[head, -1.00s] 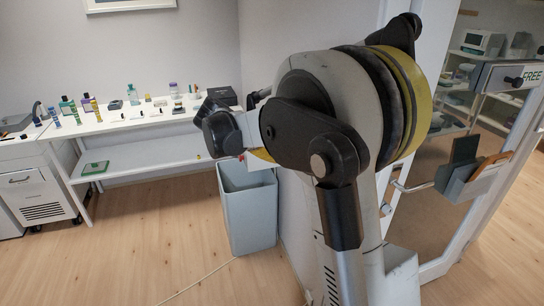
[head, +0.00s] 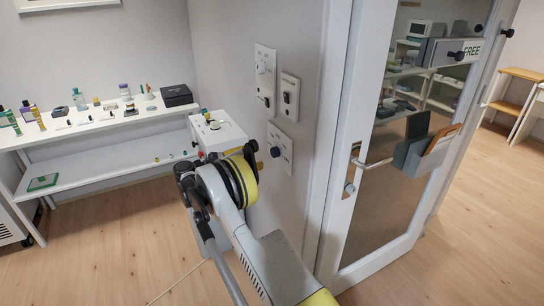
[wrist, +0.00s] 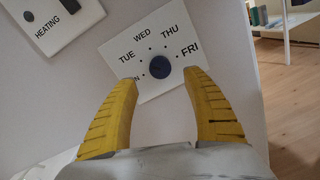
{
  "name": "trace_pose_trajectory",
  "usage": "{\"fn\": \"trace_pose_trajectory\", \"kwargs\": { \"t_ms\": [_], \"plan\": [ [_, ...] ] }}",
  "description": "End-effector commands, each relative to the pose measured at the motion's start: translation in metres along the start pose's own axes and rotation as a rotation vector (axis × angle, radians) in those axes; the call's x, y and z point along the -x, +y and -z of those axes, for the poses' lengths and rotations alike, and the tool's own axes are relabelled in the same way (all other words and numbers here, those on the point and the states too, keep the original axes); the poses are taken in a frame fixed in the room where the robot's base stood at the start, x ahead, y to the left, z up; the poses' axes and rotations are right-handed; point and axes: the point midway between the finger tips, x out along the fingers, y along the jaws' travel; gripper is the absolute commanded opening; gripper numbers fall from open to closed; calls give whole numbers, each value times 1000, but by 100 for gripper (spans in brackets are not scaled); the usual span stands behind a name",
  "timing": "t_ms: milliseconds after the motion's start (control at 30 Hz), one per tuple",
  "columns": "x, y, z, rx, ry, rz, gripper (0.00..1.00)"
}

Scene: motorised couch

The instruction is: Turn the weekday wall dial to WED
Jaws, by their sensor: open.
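The weekday dial is a white wall plate (wrist: 185,25) with a round dark blue knob (wrist: 160,67) and day labels around it. TUE, WED, THU and FRI are readable; a label at the left is partly covered by a finger. I cannot tell which day the knob points to. In the head view the dial plate (head: 280,140) is the lower one on the wall, its knob (head: 275,152) visible just right of my arm. My gripper (wrist: 161,76) is open, its yellow fingers on either side of the knob in the picture; contact is not visible.
A plate labelled HEATING (wrist: 50,22) is beside the dial. Two more switch plates (head: 265,75) (head: 290,98) are above it. The glass door (head: 385,170) is to the right.

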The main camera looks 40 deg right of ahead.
Motion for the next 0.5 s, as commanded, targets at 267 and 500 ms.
{"fn": "trace_pose_trajectory", "kwargs": {
  "t_ms": [267, 500],
  "plan": [
    [-54, -1, 3, -1, 1, 2, 58],
    [-72, 0, 1, -1, 2, 0, 58]
  ]
}}
